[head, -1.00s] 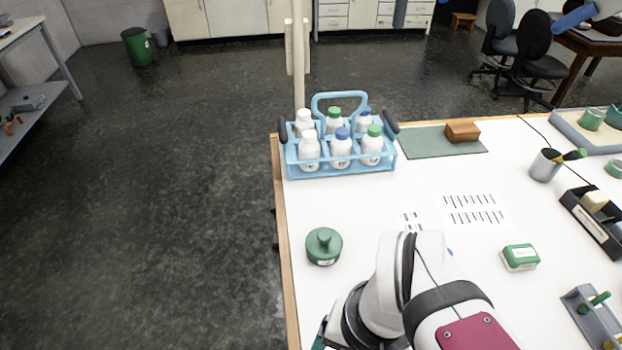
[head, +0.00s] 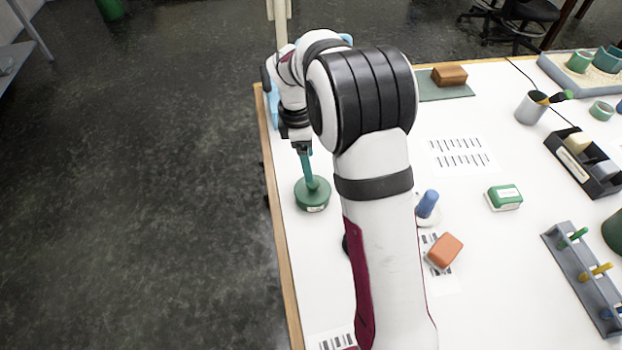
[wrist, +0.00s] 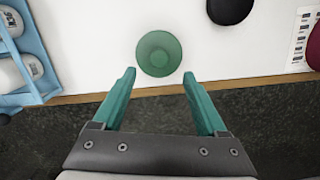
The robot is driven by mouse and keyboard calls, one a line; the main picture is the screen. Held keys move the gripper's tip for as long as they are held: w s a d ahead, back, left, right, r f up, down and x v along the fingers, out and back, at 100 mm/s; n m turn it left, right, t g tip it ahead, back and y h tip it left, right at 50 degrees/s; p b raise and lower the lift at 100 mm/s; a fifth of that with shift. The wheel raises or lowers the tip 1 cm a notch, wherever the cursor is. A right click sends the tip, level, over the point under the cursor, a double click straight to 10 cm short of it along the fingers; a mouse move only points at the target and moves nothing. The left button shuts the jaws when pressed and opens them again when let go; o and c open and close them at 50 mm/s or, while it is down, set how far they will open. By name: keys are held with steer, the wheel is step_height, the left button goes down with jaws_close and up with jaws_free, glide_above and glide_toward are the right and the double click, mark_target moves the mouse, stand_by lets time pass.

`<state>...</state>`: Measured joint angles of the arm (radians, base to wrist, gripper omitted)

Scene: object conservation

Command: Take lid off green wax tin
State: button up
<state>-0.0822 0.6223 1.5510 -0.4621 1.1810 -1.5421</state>
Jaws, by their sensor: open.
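The green wax tin (head: 313,200) is round with a knobbed lid and a pale label on its side. It stands upright near the table's left edge; the lid appears on it. In the wrist view the tin (wrist: 159,62) shows from above, with its round knob in the middle. My gripper (head: 306,168) is above the tin, its green fingers pointing down by the knob. In the wrist view my gripper (wrist: 159,75) is open, its fingertips apart and the tin just ahead between them. I cannot tell whether a finger touches the knob.
A blue bottle carrier (wrist: 22,50) stands beyond, mostly hidden by my arm in the head view. To the right are an orange block (head: 444,251), a blue-handled item (head: 427,204) and a green box (head: 504,197). The table's wooden edge (head: 279,245) is close on the tin's left.

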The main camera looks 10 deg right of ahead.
mark_target(313, 187)
steer(key=f, duration=0.4)
steer(key=d+f, duration=0.1)
steer(key=f, duration=0.2)
steer(key=shift+f, duration=0.1)
jaws_close()
